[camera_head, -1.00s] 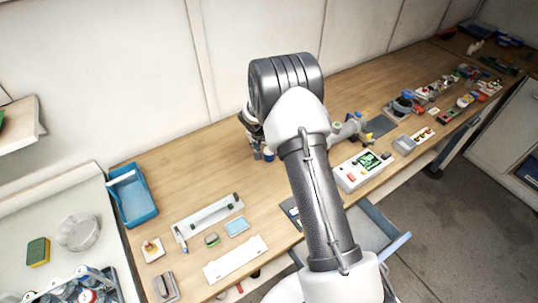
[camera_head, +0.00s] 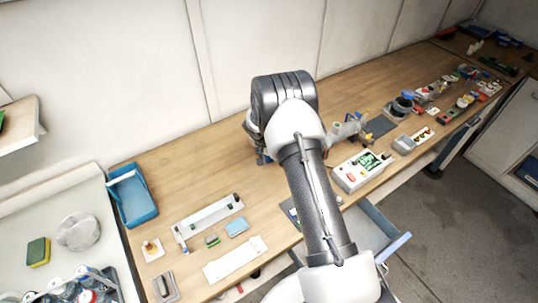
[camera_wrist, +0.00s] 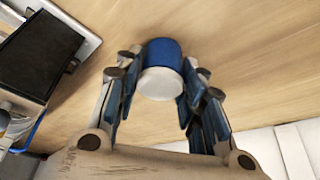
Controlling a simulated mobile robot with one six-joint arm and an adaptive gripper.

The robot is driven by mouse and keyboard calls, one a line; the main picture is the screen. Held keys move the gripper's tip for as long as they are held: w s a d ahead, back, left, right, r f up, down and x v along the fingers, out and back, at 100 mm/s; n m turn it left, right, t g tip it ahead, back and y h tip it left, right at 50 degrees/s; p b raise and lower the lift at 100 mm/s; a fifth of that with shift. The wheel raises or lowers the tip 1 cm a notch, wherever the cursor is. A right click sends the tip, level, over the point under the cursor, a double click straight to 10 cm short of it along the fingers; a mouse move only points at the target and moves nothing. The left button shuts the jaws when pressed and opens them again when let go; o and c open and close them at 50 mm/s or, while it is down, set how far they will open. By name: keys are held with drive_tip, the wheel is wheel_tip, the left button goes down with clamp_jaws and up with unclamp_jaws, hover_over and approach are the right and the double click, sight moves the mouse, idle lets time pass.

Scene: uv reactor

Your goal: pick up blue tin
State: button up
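The blue tin (camera_wrist: 163,55) shows in the wrist view, with a white round end facing the camera. It stands between the two fingers of my gripper (camera_wrist: 160,88), one finger on each side. The fingers are spread about as wide as the tin. Firm contact on both sides cannot be made out, and the gripper looks open. In the head view my gripper (camera_head: 263,155) is low over the wooden bench (camera_head: 170,165), and my arm and fingers hide most of the tin.
A blue tray (camera_head: 133,197) stands at the bench's left end. A white control box (camera_head: 361,171) and a grey pipe fitting (camera_head: 347,130) are right of my arm. In the wrist view a dark panel (camera_wrist: 40,52) lies to the left.

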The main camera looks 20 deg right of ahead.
drive_tip(key=c, duration=0.6)
drive_tip(key=shift+r, duration=0.15)
